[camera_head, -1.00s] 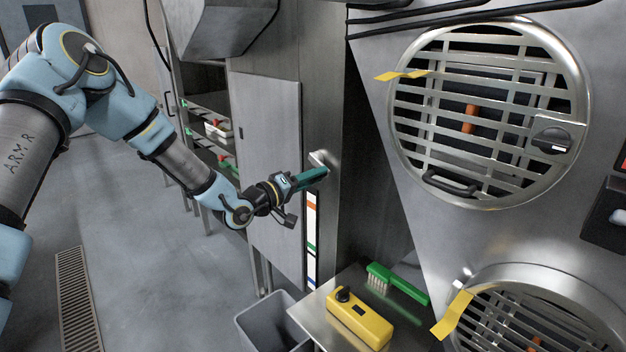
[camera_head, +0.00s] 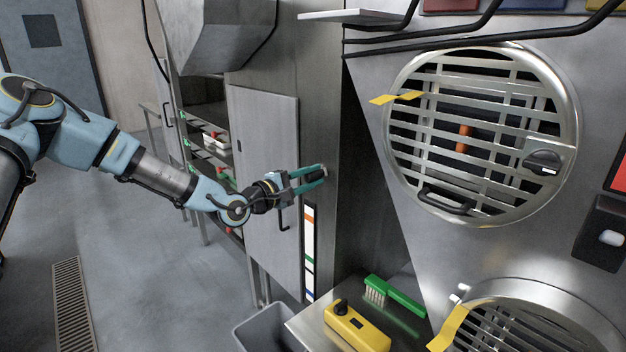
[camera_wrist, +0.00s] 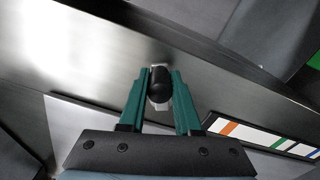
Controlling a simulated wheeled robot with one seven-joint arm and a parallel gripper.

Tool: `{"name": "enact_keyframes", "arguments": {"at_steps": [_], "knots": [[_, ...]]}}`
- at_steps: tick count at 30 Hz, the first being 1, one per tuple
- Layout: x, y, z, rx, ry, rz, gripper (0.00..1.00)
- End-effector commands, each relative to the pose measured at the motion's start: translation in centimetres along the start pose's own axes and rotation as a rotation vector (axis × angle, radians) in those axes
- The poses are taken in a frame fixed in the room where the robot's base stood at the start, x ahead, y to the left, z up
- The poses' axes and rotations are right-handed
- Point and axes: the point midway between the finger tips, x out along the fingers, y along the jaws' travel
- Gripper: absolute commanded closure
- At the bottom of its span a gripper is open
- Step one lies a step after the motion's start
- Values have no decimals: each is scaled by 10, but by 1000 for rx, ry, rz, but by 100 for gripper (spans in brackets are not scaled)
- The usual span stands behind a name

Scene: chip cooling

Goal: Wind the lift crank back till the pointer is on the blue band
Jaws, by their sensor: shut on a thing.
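The lift crank's dark knob (camera_wrist: 159,86) sits between the two green fingers of my gripper (camera_wrist: 158,80) in the wrist view, with a pale bit of the crank beside it. In the head view my gripper (camera_head: 318,174) reaches right to the crank on the steel side panel and is shut on the knob. Most of the crank is hidden by the fingers. The scale strip (camera_head: 309,250), white with orange, green and blue bands, stands upright below the gripper. It also shows in the wrist view (camera_wrist: 262,138). I cannot make out the pointer.
A grey cabinet door (camera_head: 265,180) stands just left of the strip. Below right, a steel shelf (camera_head: 312,326) holds a yellow box (camera_head: 356,328) and a green brush (camera_head: 395,294). A grey bin (camera_head: 262,328) is below. Round vent grilles (camera_head: 480,130) fill the right side.

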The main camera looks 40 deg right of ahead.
Motion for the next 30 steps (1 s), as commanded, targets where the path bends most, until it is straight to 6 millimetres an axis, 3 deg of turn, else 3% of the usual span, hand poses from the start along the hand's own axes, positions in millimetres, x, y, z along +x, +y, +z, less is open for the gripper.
{"name": "enact_keyframes", "arguments": {"at_steps": [21,22,30], "knots": [[0,6,-2,-79,3,4,100],[0,6,-2,-79,3,4,67],[0,5,-2,-79,2,2,38]]}}
